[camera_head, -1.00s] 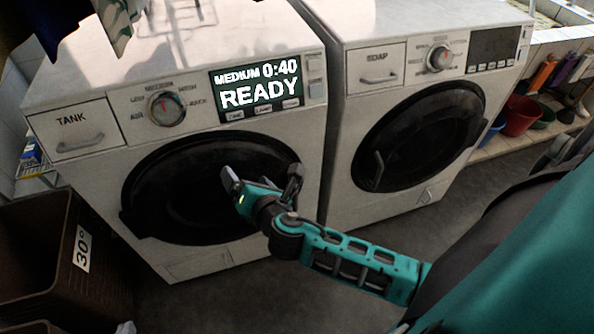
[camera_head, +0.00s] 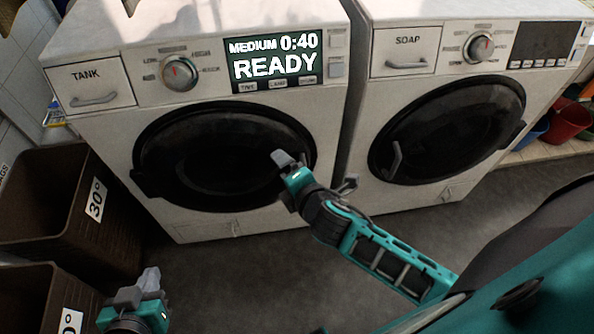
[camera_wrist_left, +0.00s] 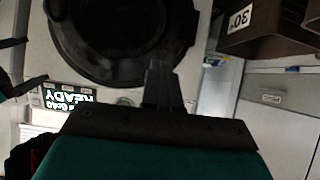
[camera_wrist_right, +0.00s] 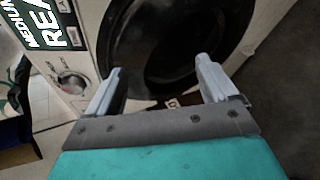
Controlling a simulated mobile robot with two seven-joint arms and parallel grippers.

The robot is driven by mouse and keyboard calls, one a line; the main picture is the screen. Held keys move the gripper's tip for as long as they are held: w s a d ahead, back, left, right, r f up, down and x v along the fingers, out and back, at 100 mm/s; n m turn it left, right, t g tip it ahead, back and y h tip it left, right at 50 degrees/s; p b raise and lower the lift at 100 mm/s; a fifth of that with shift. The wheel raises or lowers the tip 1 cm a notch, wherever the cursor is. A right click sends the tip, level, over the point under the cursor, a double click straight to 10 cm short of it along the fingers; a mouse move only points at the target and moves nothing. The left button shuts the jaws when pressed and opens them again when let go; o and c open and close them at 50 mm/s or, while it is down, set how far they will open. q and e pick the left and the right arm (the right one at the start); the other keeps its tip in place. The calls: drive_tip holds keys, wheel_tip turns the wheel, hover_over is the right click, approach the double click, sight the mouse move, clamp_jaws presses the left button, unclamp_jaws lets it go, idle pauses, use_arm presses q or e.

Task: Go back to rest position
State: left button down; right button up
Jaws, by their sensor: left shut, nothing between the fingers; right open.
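My left gripper (camera_head: 148,281) shows at the lower left of the head view, above the floor beside the brown baskets. In the left wrist view its fingers (camera_wrist_left: 158,86) are together and empty. My right arm reaches in from the right of the head view. Its gripper (camera_head: 314,172) is in front of the left machine's lower right side. In the right wrist view its fingers (camera_wrist_right: 160,82) are wide apart with nothing between them. Both grippers appear clear of the machines.
The left machine (camera_head: 112,130) has a closed dark door (camera_head: 220,155) and a display reading READY (camera_head: 275,65). The right machine (camera_head: 358,140) stands beside it, door closed. Brown baskets (camera_head: 45,220) stand at the left. The grey floor between is open.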

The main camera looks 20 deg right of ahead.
use_arm(q)
drive_tip(key=shift+d, duration=0.1)
use_arm(e)
drive_tip(key=shift+s+f, duration=0.1)
drive_tip(key=shift+s, duration=0.05)
idle(0.4)
use_arm(q)
drive_tip(key=a+f, duration=0.1)
drive_tip(key=s+a+f, duration=0.1)
drive_tip(key=shift+f+y, duration=0.35)
drive_tip(key=shift+y, duration=0.05)
use_arm(e)
drive_tip(key=s+d+f+m+g+y, duration=0.1)
drive_tip(key=s+f+m, duration=0.2)
drive_tip(key=s+m, duration=0.7)
drive_tip(key=m, duration=0.8)
drive_tip(key=shift+s+d+f+g+y, duration=0.15)
drive_tip(key=shift+s+d+g+y, duration=0.15)
drive_tip(key=shift+y, duration=0.1)
drive_tip(key=shift+c, duration=0.3)
